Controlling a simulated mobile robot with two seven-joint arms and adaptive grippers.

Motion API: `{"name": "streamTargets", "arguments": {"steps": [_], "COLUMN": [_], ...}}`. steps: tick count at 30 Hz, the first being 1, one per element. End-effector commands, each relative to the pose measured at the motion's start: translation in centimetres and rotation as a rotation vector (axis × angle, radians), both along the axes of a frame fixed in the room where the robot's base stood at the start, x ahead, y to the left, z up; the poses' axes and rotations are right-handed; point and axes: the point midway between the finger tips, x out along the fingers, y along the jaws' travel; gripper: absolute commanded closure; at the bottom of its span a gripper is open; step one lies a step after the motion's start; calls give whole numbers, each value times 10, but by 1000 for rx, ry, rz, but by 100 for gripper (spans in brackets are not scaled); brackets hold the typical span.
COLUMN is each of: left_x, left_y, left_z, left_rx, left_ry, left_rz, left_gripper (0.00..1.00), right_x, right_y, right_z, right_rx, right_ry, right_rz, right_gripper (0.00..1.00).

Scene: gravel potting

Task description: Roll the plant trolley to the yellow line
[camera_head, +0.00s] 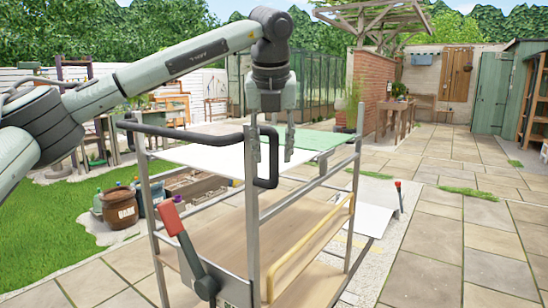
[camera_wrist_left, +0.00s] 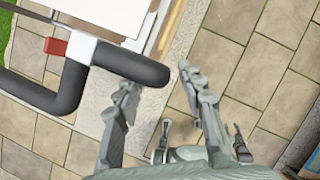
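The plant trolley (camera_head: 300,215) stands on the paving, with a grey metal frame, wooden shelves and a black handle (camera_head: 190,133) on its near side. My left gripper (camera_head: 271,155) points down at the handle's right end, its fingers apart. In the left wrist view the fingers of my left gripper (camera_wrist_left: 160,82) are spread, with the rounded end of the black handle (camera_wrist_left: 125,65) at the gap between the tips. I cannot tell whether either finger touches it.
A red-tipped lever (camera_head: 175,222) sticks up at the trolley's near side. A white plate (camera_head: 372,218) lies on the paving beyond it. A brown pot (camera_head: 120,209) and bottles stand at the left by the grass. Paving at the right is clear.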

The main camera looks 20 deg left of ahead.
Motion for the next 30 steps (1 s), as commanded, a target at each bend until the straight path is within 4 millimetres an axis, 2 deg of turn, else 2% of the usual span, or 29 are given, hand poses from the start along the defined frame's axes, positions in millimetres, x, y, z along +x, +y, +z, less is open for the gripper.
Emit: {"name": "streamTargets", "arguments": {"steps": [6,15,25,30], "left_x": [9,10,10,10], "left_y": [2,2,2,2], "left_z": [-21,-24,-24,-24], "left_rx": [-1,-1,-1,-1], "left_ry": [0,-1,0,0], "left_rz": [0,-2,-2,-2], "left_gripper": [61,61,100,100], "right_x": [-5,-1,0,0], "right_y": [-2,-3,-3,-3], "right_z": [-9,-8,-7,-7], "right_rx": [-1,-3,-3,-3], "right_ry": [9,3,1,1], "right_rz": [-1,0,1,2], "right_gripper": [62,62,62,62]}}
